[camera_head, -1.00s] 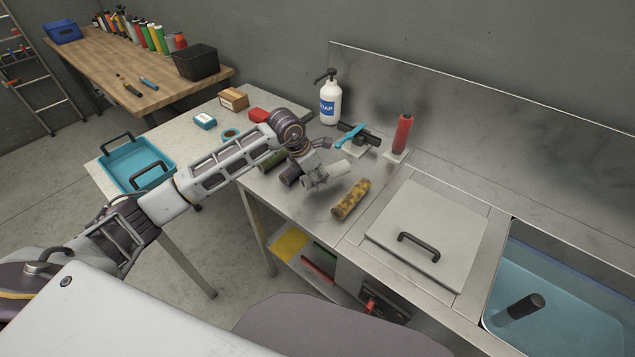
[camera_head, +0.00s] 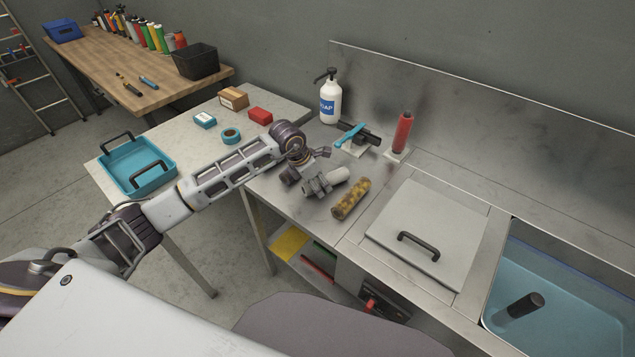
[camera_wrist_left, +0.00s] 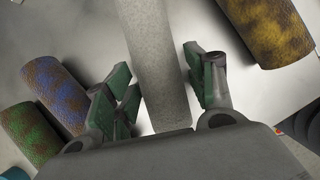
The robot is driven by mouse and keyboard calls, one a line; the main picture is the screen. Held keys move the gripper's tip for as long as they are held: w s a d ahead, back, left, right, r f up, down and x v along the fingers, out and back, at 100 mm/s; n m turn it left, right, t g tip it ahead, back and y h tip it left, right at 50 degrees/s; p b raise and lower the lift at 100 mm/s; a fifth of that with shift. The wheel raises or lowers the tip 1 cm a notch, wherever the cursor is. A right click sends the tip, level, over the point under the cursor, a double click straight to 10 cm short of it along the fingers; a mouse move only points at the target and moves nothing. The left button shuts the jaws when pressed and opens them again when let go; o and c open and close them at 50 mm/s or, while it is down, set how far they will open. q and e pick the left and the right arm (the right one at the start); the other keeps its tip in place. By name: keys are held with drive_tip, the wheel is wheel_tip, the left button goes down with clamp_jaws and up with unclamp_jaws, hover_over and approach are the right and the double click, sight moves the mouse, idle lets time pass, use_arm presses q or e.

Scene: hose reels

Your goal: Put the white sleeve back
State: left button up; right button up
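The white sleeve (camera_head: 340,175) lies on its side on the steel counter. In the left wrist view the white sleeve (camera_wrist_left: 152,60) runs between the two fingers of my left gripper (camera_wrist_left: 162,92). The fingers stand apart on either side of it, with a narrow gap visible on the right side; contact on the left is unclear. In the head view my left gripper (camera_head: 322,186) is low over the sleeve's near end and hides part of it. My right gripper is not in view.
A yellow-brown mottled sleeve (camera_head: 350,199) lies just right of the white one. Blue-brown (camera_wrist_left: 55,92) and green-brown (camera_wrist_left: 28,132) sleeves lie to the left. A red sleeve (camera_head: 402,134) stands upright behind, near a soap bottle (camera_head: 330,103). A lidded panel (camera_head: 425,230) and water basin (camera_head: 560,300) are right.

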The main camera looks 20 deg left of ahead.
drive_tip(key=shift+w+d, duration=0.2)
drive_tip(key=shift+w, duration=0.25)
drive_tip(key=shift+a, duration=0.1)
